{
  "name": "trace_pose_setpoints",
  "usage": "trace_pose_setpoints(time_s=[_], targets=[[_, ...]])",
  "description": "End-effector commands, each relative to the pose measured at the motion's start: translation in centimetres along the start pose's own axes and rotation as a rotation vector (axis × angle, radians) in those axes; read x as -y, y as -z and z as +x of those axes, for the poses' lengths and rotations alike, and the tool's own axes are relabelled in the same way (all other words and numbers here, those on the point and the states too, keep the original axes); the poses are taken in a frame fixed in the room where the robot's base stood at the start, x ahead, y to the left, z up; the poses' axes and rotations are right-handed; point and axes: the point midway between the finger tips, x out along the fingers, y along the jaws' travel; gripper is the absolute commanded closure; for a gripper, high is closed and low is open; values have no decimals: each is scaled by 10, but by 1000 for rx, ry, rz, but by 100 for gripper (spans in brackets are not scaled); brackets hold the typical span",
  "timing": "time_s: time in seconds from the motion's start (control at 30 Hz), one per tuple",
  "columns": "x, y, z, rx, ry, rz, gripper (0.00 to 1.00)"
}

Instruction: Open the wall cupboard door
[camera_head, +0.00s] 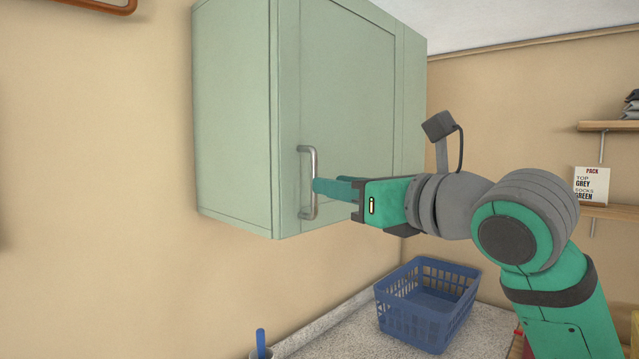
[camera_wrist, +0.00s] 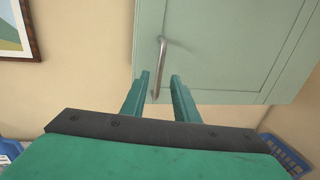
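The pale green wall cupboard (camera_head: 235,120) hangs on the beige wall. Its door (camera_head: 350,95) looks shut and has an upright metal bar handle (camera_head: 314,160) near its left edge. The door (camera_wrist: 225,50) and handle (camera_wrist: 160,60) also show in the wrist view. My gripper (camera_head: 316,185) points at the handle, with its teal fingertips at the lower half of the bar. In the wrist view my gripper (camera_wrist: 160,76) has its fingers apart, with the handle's lower part between them. A gap shows on the right side of the bar. Contact with the left finger is unclear.
A blue basket (camera_head: 425,305) stands on the speckled counter (camera_head: 345,335) below the cupboard. A cup with a blue item (camera_head: 261,345) is at the front. Wall shelves (camera_head: 610,212) with a sign (camera_head: 591,185) are at the right. A framed picture (camera_wrist: 20,30) hangs left.

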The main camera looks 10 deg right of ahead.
Motion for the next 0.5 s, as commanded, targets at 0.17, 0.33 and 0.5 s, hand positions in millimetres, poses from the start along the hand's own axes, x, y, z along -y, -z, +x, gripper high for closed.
trace_pose_setpoints(time_s=[0.17, 0.33, 0.5], targets=[[0, 0, 28, -2, -1, 1, 73], [-1, 0, 44, -1, -2, 0, 73], [-3, 0, 51, -1, -6, 0, 73]])
